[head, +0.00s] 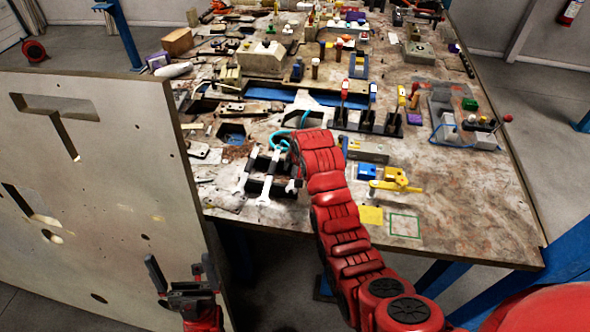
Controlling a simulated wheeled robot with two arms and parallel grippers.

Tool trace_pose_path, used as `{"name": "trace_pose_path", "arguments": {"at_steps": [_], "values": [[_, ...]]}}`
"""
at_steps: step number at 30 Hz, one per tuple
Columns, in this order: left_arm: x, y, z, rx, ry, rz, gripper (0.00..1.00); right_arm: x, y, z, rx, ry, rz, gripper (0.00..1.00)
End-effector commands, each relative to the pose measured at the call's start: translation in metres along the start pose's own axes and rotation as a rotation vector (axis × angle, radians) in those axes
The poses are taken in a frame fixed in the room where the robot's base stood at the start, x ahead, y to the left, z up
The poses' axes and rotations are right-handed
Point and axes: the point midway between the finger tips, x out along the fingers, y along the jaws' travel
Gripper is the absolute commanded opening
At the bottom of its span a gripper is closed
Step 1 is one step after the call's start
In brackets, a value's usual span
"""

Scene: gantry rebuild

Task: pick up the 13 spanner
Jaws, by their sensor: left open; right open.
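Several silver spanners stand in a dark rack (256,186) near the table's front edge. A left spanner (240,185) and a middle spanner (265,192) show clearly; another is partly hidden by my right arm. Their size marks are too small to read, so I cannot tell which is the 13 spanner. My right gripper (291,160) is at the rack's right side, mostly hidden by the end of its red arm; I see no spanner held in it. My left gripper (182,275) is open and empty, low in front of the grey panel, well away from the rack.
A large grey panel (90,190) with cutouts stands at the left, beside the table (480,205). A yellow clamp (396,182) and a yellow square (371,215) lie right of my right arm. Many tools crowd the table behind; its front right is fairly clear.

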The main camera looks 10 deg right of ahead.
Motion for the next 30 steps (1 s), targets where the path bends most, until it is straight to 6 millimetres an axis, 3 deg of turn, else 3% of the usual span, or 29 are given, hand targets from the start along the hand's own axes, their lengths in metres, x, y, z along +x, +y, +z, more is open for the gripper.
{"name": "trace_pose_path", "arguments": {"at_steps": [4, 15, 30], "values": [[-0.0004, 0.0000, 0.0000, 0.000, 0.000, 0.000, 1.00, 0.0002, 0.0000, 0.0000, 0.000, 0.000, 0.000, 0.64], [-0.0004, 0.0000, 0.0000, 0.000, 0.000, 0.000, 1.00, 0.0000, 0.0000, 0.0001, 0.000, 0.000, 0.000, 0.00], [-0.0004, 0.0000, 0.0000, 0.000, 0.000, 0.000, 1.00, 0.0001, 0.0001, 0.0002, 0.000, 0.000, 0.000, 0.00]]}}
